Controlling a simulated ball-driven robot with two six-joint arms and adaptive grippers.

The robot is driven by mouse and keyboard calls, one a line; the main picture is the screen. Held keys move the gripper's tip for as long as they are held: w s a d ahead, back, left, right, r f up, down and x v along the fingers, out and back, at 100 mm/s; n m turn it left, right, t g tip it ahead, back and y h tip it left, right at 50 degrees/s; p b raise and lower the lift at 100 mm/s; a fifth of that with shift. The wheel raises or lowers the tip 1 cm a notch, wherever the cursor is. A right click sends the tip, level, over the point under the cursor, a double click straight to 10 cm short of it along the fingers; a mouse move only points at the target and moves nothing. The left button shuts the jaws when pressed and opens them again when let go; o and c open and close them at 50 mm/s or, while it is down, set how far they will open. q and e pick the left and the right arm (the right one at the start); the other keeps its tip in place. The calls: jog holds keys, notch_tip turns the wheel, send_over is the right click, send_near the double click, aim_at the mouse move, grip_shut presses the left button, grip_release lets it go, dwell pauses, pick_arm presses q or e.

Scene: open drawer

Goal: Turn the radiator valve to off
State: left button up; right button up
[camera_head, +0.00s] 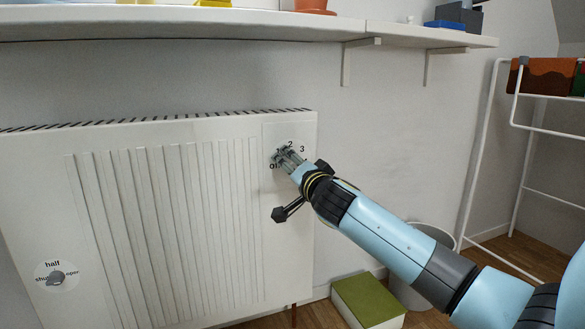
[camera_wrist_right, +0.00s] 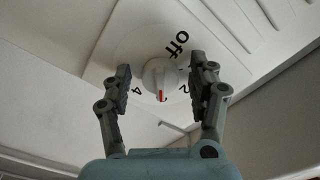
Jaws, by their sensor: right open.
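The radiator valve is a white round knob (camera_wrist_right: 158,74) with a red mark, on a pale plate with a ring of labels. In the right wrist view the red mark points down, between the "4" and the "2", at a label I can only partly see. The "off" label (camera_wrist_right: 176,45) is at the upper right of the knob. My right gripper (camera_wrist_right: 162,78) is open, with one finger on each side of the knob; I cannot tell whether they touch it. In the head view my right gripper (camera_head: 283,155) hides most of the knob. My left gripper is not in view.
The white radiator (camera_head: 125,220) has a second dial (camera_head: 56,278) marked shut, half and open at lower left. A shelf (camera_head: 240,27) runs above. A green-topped box (camera_head: 368,300) and a grey bin (camera_head: 418,285) stand on the floor. A white rack (camera_head: 490,150) is at the right.

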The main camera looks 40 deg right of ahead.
jog(key=c, duration=1.1)
